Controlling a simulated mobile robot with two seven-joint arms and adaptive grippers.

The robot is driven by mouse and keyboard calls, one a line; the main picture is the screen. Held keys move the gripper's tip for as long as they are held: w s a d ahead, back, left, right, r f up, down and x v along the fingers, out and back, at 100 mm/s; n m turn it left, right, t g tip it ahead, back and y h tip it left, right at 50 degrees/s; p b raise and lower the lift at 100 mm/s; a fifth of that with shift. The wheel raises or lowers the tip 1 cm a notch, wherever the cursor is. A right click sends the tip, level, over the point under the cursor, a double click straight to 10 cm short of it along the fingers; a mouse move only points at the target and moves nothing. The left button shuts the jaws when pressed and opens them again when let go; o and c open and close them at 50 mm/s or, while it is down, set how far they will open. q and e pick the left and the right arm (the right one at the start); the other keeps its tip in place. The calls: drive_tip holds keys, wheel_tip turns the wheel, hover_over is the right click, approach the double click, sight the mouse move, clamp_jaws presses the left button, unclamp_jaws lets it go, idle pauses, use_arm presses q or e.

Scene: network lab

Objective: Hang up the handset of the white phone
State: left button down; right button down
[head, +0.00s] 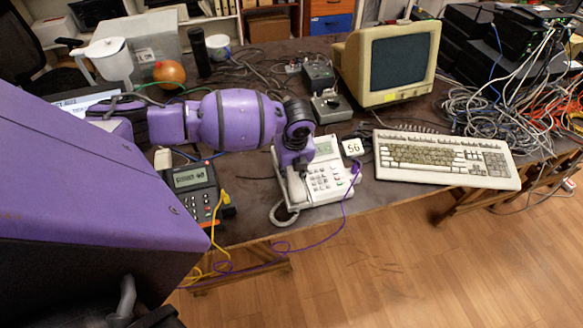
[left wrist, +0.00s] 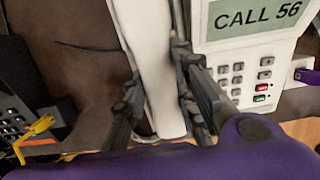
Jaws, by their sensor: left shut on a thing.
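The white phone (head: 330,181) lies on the dark table near its front edge. In the left wrist view the phone (left wrist: 216,58) shows a display reading "CALL 56" and grey, green and red keys. My left gripper (head: 295,172) points down over the phone's left side. In the left wrist view my left gripper (left wrist: 163,100) has one finger on each side of the white handset (left wrist: 155,65) and is shut on it. The handset (head: 297,188) lies lengthwise along the phone's left side. I cannot tell whether it touches the cradle. My right gripper is not in view.
A dark phone (head: 194,190) with a yellow cable stands to the left. A keyboard (head: 445,158) and a monitor (head: 388,63) are to the right. A tag reading 56 (head: 353,147) is beside the white phone. A purple cable (head: 316,240) hangs over the front edge.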

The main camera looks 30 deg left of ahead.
use_arm(q)
drive_tip(key=c, duration=1.4)
unclamp_jaws()
drive_tip(key=shift+o, duration=0.2)
drive_tip(key=v, duration=1.2)
drive_tip(key=s+d+f+n+h, duration=0.2)
drive_tip(key=s+d+f+n, duration=0.2)
drive_tip(key=s+d+f, duration=0.4)
drive_tip(key=s+d+f+n+h, duration=0.1)
drive_tip(key=s+d+f+n, duration=0.45)
drive_tip(key=s, duration=0.35)
drive_tip(key=s+a+n+y, duration=0.1)
drive_tip(key=s+a+n, duration=0.3)
drive_tip(key=s+n, duration=0.5)
drive_tip(key=s+a+n+y, duration=0.1)
drive_tip(key=s+a+n, duration=0.2)
drive_tip(key=s+n, duration=0.65)
drive_tip(key=w+d+f+m+t+h, duration=0.1)
drive_tip(key=w+d+f+m+t, duration=0.1)
drive_tip(key=w+f+t, duration=0.4)
wheel_tip(320, 180, down, 5)
drive_tip(key=shift+w+d+r+t+p, duration=0.2)
drive_tip(key=shift+w+d+t+p, duration=0.2)
drive_tip(key=shift+w+d, duration=0.55)
